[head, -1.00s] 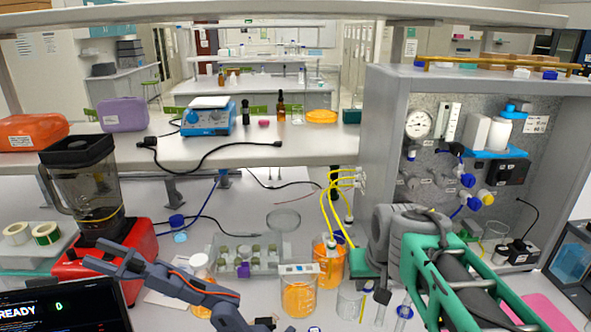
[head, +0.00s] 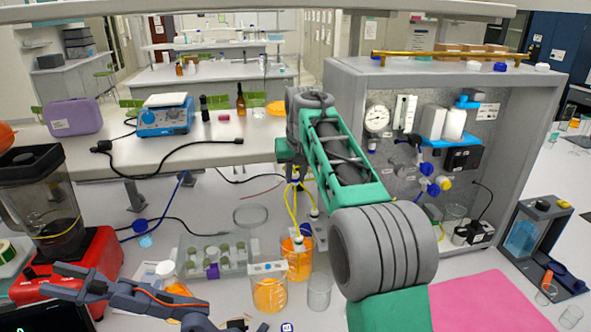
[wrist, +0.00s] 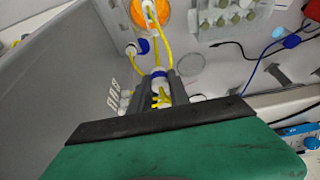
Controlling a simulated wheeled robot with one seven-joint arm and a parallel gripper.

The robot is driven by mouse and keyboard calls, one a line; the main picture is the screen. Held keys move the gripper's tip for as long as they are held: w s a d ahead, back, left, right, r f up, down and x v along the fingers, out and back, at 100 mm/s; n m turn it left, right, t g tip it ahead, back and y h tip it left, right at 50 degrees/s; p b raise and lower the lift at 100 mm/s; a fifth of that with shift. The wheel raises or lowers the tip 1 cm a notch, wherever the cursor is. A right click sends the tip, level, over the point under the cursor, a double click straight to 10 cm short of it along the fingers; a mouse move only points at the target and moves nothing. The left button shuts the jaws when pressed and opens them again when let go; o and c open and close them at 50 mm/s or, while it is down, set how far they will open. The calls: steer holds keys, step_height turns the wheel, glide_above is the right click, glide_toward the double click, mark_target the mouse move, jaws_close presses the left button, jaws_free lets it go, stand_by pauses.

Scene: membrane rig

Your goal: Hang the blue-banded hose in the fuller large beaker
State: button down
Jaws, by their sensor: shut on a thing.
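My gripper (wrist: 160,88) is shut on the blue-banded hose (wrist: 159,73), a yellow hose whose blue band shows between the fingers in the wrist view. In the head view my gripper is raised above the beakers and mostly hidden by my arm. Yellow hoses (head: 291,203) show below it. The rear large beaker (head: 299,262) holds orange liquid to a high level, with a white-fitted hose end at its mouth. The front large beaker (head: 269,293) also holds orange liquid, apparently less. In the wrist view a yellow hose reaches the orange beaker (wrist: 164,14).
A small clear beaker (head: 319,291) stands right of the orange ones. A vial rack (head: 215,257) and a round glass dish (head: 250,215) stand left and behind. The grey panel cabinet (head: 345,100) is close on the right. A shelf edge (head: 210,160) crosses behind.

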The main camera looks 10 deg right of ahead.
mark_target(296, 185)
steer(key=shift+w, duration=0.25)
step_height(296, 185, down, 6)
steer(key=b, duration=0.5)
steer(key=shift+r+b, duration=0.25)
steer(key=shift+b, duration=0.1)
steer(key=shift+s, duration=0.1)
